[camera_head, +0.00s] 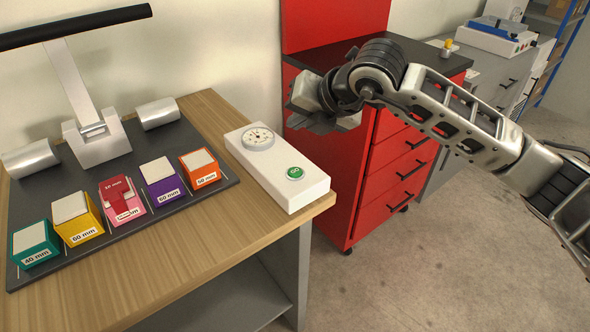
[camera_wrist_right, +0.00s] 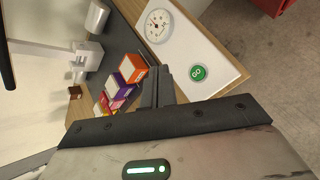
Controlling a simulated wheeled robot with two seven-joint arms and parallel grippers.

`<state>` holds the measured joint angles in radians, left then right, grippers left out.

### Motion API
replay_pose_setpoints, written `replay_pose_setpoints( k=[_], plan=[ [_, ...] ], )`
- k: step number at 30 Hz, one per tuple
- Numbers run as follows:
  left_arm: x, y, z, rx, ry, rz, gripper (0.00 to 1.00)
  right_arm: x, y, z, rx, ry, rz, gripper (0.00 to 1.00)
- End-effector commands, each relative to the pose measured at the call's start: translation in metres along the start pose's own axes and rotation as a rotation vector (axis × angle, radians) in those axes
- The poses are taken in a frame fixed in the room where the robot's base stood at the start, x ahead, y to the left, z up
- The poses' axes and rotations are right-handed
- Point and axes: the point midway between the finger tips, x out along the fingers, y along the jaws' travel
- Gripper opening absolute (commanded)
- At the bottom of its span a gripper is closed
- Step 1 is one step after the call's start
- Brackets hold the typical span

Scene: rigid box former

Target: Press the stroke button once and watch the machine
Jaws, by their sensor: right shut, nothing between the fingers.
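The green GO button (camera_head: 295,173) sits on a white box (camera_head: 277,160) with a round dial gauge (camera_head: 258,138), at the right end of the wooden bench. In the right wrist view the button (camera_wrist_right: 198,73) and dial (camera_wrist_right: 158,26) show beyond the fingers. My right gripper (camera_head: 318,118) is shut and empty, up and to the right of the button and apart from it. In the right wrist view its fingers (camera_wrist_right: 164,86) are together. The machine's grey upright (camera_head: 97,140) carries a long black bar (camera_head: 75,27). My left gripper is not in view.
Several coloured blocks with mm labels, including a purple one (camera_head: 163,182), stand on a dark plate (camera_head: 150,215). Metal cylinders (camera_head: 157,113) flank the upright. A red drawer cabinet (camera_head: 398,165) stands right of the wooden bench (camera_head: 205,240). Bare floor lies at the lower right.

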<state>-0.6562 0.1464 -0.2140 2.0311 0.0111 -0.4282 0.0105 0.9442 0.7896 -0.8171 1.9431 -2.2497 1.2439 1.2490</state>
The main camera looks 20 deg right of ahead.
Motion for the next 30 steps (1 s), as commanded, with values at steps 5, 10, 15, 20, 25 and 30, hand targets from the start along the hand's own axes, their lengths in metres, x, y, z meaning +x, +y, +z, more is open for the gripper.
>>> replay_pose_setpoints(
  k=[5,10,15,20,25,30],
  plan=[
    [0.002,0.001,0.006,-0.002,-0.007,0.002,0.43,0.009,-0.006,-0.006,0.000,0.002,-0.002,0.00],
    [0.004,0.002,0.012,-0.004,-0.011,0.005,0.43,0.022,-0.017,-0.017,0.001,0.003,-0.002,0.00],
    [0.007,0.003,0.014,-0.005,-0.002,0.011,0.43,0.040,-0.030,-0.029,0.001,0.002,-0.002,0.00],
    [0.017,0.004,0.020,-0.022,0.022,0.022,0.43,0.057,-0.042,-0.042,0.001,0.001,0.000,0.00],
    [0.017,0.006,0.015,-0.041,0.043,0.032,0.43,0.062,-0.044,-0.045,0.000,0.001,0.001,0.00],
    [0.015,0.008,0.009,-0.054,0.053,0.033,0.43,0.061,-0.044,-0.044,0.000,0.001,0.001,0.00]
  ],
)
